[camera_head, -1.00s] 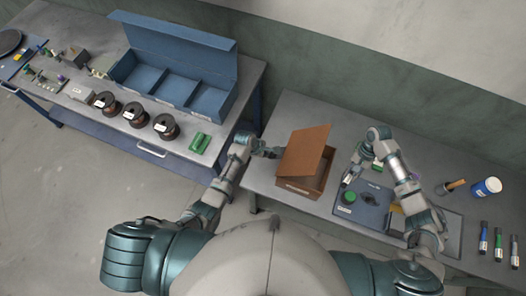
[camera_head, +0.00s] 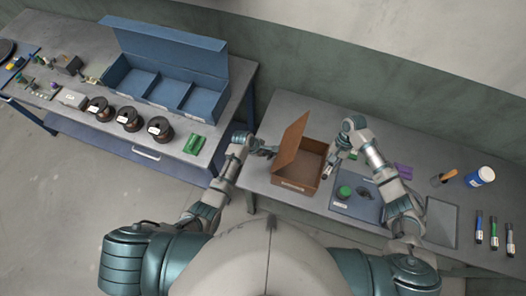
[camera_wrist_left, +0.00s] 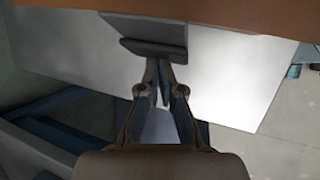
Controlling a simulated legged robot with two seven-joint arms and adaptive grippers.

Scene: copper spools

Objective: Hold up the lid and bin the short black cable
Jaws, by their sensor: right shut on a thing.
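The brown box (camera_head: 294,182) stands on the right table with its lid (camera_head: 292,140) raised steeply on the left side. My left gripper (camera_head: 270,152) is at the outer face of the lid. My right gripper (camera_head: 329,170) is by the box's right edge, shut on a small dark thing, too small to identify surely as the short black cable. A black coiled piece (camera_head: 366,193) lies on the blue mat (camera_head: 345,208).
A green round piece (camera_head: 344,191) sits on the mat. The left table holds a blue bin (camera_head: 170,78) and copper spools (camera_head: 128,118).

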